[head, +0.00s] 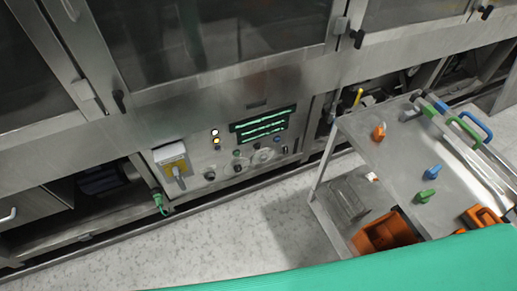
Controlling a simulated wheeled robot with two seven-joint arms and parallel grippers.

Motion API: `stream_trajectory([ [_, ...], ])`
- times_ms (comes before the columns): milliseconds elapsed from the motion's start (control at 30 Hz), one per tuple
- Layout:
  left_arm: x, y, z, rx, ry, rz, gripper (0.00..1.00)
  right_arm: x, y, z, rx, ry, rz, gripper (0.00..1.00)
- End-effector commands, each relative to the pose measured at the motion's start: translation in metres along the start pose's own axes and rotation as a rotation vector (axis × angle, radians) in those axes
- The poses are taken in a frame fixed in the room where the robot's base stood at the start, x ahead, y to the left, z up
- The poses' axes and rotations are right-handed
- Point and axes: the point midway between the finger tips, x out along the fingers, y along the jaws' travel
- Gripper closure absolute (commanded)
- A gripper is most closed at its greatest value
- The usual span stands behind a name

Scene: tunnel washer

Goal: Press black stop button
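The washer's control panel (222,157) is low on the steel front, left of the middle. It has a lit green display (264,124), a white lamp (214,132) and a yellow lamp (216,141). Several small dark round controls sit below, among them one at the lower left (209,175), one near the middle (237,168) and one at the right (285,150). They are too small to tell which is the black stop button. Neither gripper is in view, and nothing touches the panel.
A steel trolley (385,165) with coloured tools and an orange bin (384,233) stands at the right. Pale floor (240,230) is clear in front of the panel.

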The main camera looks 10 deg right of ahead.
Motion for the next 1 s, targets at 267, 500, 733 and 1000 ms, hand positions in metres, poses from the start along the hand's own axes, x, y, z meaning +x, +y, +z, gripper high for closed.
stream_trajectory([
  [267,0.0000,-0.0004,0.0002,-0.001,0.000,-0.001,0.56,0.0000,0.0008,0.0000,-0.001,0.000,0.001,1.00],
  [500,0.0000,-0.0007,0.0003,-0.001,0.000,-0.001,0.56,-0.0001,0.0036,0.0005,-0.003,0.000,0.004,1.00],
  [733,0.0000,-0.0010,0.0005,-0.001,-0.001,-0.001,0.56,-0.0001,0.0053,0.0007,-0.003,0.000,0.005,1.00],
  [1000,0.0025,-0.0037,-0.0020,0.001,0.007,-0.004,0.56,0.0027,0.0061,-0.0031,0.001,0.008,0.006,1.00],
])
